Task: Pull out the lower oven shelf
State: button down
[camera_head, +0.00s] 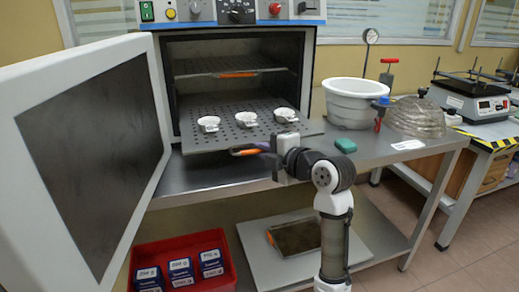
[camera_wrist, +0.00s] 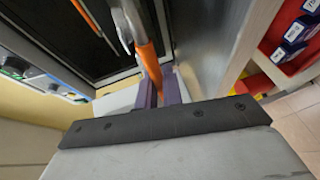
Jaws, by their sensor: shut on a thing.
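The oven (camera_head: 309,75) stands open on a steel bench. Its lower shelf (camera_head: 222,138), a perforated grey plate, sticks out past the oven's front and looks level. Three small white dishes stand on it in a row: left (camera_head: 208,124), middle (camera_head: 246,119) and right (camera_head: 284,115). The shelf has an orange handle (camera_head: 244,152) at its front edge. My gripper (camera_head: 268,150) is at this handle, in front of the shelf. In the wrist view the orange handle (camera_wrist: 149,62) runs between the fingers of my gripper (camera_wrist: 160,93), which are shut on it. The exact contact is partly hidden.
The upper shelf (camera_head: 215,66) with its orange handle is inside the oven. The oven door (camera_head: 90,150) stands wide open at left. A red bin (camera_head: 135,255) is below.

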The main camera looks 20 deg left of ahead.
jog(key=shift+s+d, duration=0.1)
jog(key=shift+s, duration=0.1)
jog(key=c, duration=1.6)
grip_release()
jog(key=shift+o, duration=0.2)
jog(key=b+v, duration=0.1)
jog(key=v, duration=1.3)
jog(key=shift+w, duration=0.1)
